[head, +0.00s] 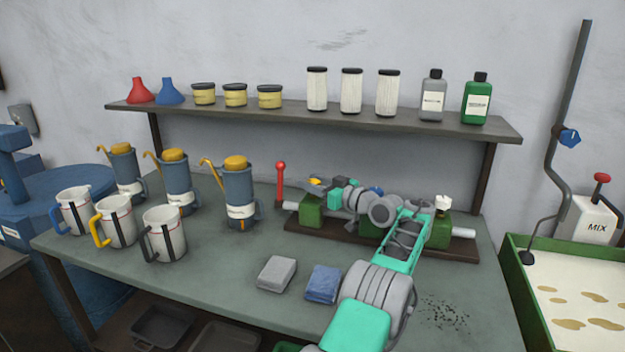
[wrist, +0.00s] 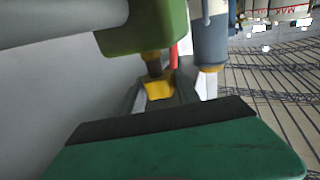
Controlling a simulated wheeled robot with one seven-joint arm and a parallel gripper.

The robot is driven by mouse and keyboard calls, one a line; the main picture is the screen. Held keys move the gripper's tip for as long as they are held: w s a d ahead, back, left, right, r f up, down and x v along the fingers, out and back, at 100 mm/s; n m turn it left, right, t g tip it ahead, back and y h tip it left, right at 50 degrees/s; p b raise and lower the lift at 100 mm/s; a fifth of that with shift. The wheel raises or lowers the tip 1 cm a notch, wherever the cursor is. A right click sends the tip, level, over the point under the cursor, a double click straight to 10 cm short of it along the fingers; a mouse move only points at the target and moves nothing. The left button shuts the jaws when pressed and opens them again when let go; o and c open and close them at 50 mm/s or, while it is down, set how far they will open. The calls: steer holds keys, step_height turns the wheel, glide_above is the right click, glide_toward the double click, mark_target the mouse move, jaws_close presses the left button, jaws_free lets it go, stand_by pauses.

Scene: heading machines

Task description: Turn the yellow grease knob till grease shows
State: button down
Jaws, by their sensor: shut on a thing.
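The yellow grease knob (head: 315,181) is at the left end of the bench machine in the head view, small and partly covered by my gripper. In the wrist view the yellow knob (wrist: 159,89) sits on a short brown stem at the machine's green block (wrist: 145,28). My gripper (wrist: 160,94) is shut on the knob, with a dark finger on each side of it. In the head view my gripper (head: 318,186) reaches over the machine from the right. I cannot make out any grease around the knob.
A red-knobbed lever (head: 280,180) stands just left of the machine. A blue-grey oil can (head: 238,198) is further left, with more cans and jugs. A shelf (head: 300,116) runs behind.

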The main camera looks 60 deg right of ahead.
stand_by(0.4)
steer(key=c, duration=0.9)
jaws_free()
steer(key=shift+w, duration=0.1)
